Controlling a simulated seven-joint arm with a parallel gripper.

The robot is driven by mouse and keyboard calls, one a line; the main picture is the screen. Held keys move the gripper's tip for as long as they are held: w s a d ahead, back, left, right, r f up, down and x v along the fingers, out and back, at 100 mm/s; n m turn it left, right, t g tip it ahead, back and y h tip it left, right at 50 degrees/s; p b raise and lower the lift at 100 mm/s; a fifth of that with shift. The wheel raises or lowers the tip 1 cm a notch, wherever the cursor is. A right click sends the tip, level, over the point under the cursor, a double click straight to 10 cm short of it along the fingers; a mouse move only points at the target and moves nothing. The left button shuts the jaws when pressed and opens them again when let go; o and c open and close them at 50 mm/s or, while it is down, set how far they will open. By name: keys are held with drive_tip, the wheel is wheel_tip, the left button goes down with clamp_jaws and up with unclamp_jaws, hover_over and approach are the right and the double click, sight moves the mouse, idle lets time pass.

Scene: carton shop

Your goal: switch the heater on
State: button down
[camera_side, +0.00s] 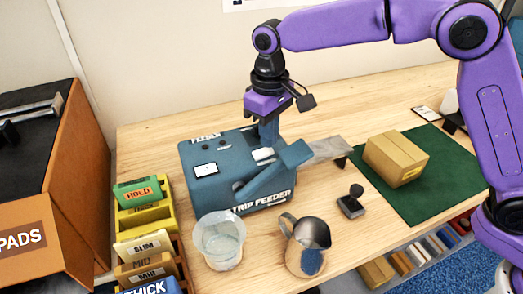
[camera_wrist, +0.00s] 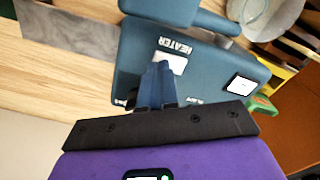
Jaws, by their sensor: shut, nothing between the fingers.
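The blue strip feeder (camera_side: 222,178) stands on the wooden bench; it also shows in the wrist view (camera_wrist: 205,78). On its top is a white plate (camera_side: 263,154) beside the printed word HEATER; the plate shows in the wrist view (camera_wrist: 177,63) too. My gripper (camera_side: 269,140) points down at the feeder's top, just by this plate. In the wrist view my gripper's fingers (camera_wrist: 160,68) are shut and empty, their tips overlapping the plate's edge. They hide part of it, and I cannot tell whether they touch it or how the switch is set.
A second white panel (camera_side: 206,170) is on the feeder's top. A clear cup (camera_side: 219,240) and a metal jug (camera_side: 308,240) stand in front. A carton (camera_side: 396,158) sits on a green mat (camera_side: 430,197) at right. Yellow bins (camera_side: 165,212) are at left.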

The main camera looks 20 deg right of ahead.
sight(268, 150)
drive_tip(key=shift+f, duration=0.85)
idle(0.5)
drive_tip(key=shift+r, duration=3.55)
drive_tip(key=shift+s+d, duration=0.15)
drive_tip(key=shift+s, duration=0.05)
drive_tip(key=s+d+f+n, duration=0.3)
drive_tip(key=s+d, duration=1)
drive_tip(key=s, duration=0.2)
drive_tip(key=s+d+f+n, duration=0.3)
drive_tip(key=s+d, duration=1.1)
drive_tip(key=s, duration=0.1)
drive_tip(key=shift+f+n, duration=0.3)
drive_tip(key=shift+f, duration=0.1)
